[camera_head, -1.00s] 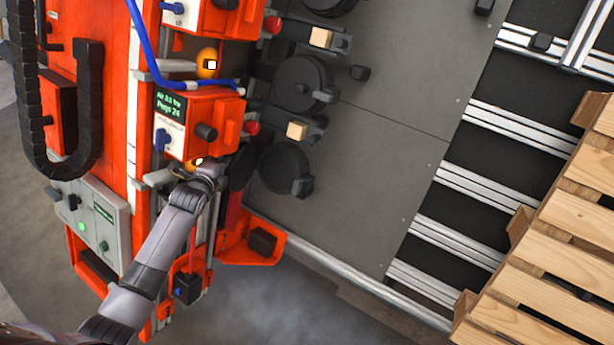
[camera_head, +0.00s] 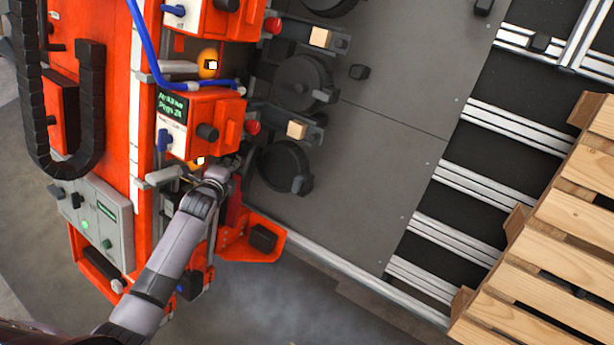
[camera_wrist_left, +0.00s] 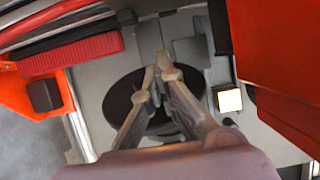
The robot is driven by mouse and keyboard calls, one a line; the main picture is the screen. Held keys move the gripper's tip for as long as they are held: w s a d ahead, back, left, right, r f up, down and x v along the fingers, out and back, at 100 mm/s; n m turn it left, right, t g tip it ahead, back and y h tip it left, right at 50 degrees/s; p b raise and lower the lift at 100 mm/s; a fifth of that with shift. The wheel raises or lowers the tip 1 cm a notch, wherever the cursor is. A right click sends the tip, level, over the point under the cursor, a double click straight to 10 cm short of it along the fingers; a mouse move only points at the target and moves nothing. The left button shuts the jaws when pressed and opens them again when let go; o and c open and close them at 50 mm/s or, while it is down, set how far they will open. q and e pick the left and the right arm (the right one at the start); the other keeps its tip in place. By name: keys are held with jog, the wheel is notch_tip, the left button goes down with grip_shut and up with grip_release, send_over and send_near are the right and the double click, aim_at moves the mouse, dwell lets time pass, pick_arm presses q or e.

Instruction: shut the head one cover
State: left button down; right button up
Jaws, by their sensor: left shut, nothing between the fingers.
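The red heads stand in a row on the left machine in the head view. The lowest visible head (camera_head: 195,118) carries a small green display, and my left gripper (camera_head: 230,168) is just below it. A dark round disc (camera_head: 285,166) lies right of the gripper on the grey plate. In the left wrist view my gripper (camera_wrist_left: 157,72) is shut and empty, in front of a black round disc (camera_wrist_left: 125,92); whether they touch I cannot tell. I cannot tell which part is the head one cover or how far it stands open. My right gripper is not in view.
A red bracket (camera_head: 250,242) sits below the gripper. A blue hose (camera_head: 143,45) and black cable chain (camera_head: 95,110) run along the machine. More dark discs (camera_head: 303,84) lie above. A wooden pallet (camera_head: 560,235) is at right; the grey plate (camera_head: 390,120) between is largely clear.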

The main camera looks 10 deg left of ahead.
aim_at(244, 172)
pick_arm(q)
jog(key=shift+d, duration=0.1)
jog(key=shift+s+d+f+p, duration=0.1)
jog(key=shift+s+d+p, duration=0.15)
jog(key=shift+d, duration=0.7)
jog(key=shift+s+d+f+p, duration=0.1)
jog(key=shift+s+d+p, duration=0.15)
jog(key=shift+d, duration=0.8)
jog(key=shift+w+d+f+b, duration=0.1)
jog(key=shift+d+f+b, duration=0.1)
jog(key=shift+d, duration=0.75)
jog(key=shift+d+f+b, duration=0.1)
jog(key=shift+d+f, duration=0.1)
jog(key=shift+d, duration=0.75)
jog(key=shift+w+d+f+b, duration=0.2)
jog(key=shift+d+f+b, duration=0.1)
jog(key=shift+d, duration=0.3)
jog(key=shift+w+d+f+b, duration=0.25)
jog(key=shift+d+b, duration=0.1)
jog(key=shift+d, duration=0.3)
jog(key=shift+w+d+f+b, duration=0.2)
jog(key=shift+d+b, duration=0.1)
jog(key=shift+d, duration=0.3)
